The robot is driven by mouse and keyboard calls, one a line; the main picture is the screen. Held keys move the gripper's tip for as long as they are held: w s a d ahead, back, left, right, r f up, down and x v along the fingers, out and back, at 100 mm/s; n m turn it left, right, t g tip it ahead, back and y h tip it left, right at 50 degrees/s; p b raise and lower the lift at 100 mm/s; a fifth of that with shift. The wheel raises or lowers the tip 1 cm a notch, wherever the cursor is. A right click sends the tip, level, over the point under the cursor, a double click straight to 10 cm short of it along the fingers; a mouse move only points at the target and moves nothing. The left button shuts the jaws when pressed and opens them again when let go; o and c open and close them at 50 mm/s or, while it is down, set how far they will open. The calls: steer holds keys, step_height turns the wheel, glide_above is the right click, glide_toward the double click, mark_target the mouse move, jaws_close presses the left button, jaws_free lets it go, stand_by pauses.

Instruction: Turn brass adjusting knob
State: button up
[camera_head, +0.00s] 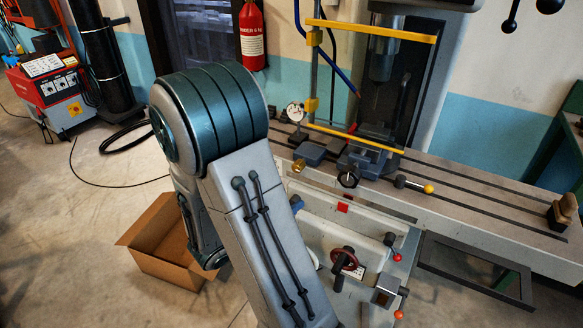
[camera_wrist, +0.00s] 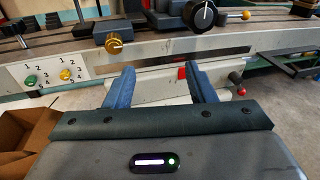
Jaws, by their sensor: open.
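The brass knob (camera_wrist: 115,44) is a ribbed, gold-coloured round knob on a dark block at the front edge of the machine table in the wrist view. It also shows small in the head view (camera_head: 299,166). My gripper (camera_wrist: 158,75) is open, with two blue fingers set wide apart and nothing between them. In the wrist view the brass knob lies beyond the fingertips, above and a little left of the left one, apart from both. In the head view my arm covers most or all of the gripper.
A black knob with a white mark (camera_wrist: 204,14) sits right of the brass one. Green (camera_wrist: 30,81) and yellow (camera_wrist: 66,74) dials are on the panel at left. Yellow guard bars (camera_head: 371,31) stand above the table. An open cardboard box (camera_head: 160,245) is on the floor.

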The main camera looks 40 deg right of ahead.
mark_target(296, 170)
steer(key=w+a+f+n+t, duration=0.1)
steer(key=w+f+n+t, duration=0.1)
steer(key=w+n+t, duration=0.25)
steer(key=shift+n, duration=0.25)
steer(key=p+x, duration=0.2)
steer(key=x, duration=1.1)
steer(key=shift+w+d+f, duration=0.1)
steer(key=shift+w+d, duration=0.05)
steer(key=c, duration=1)
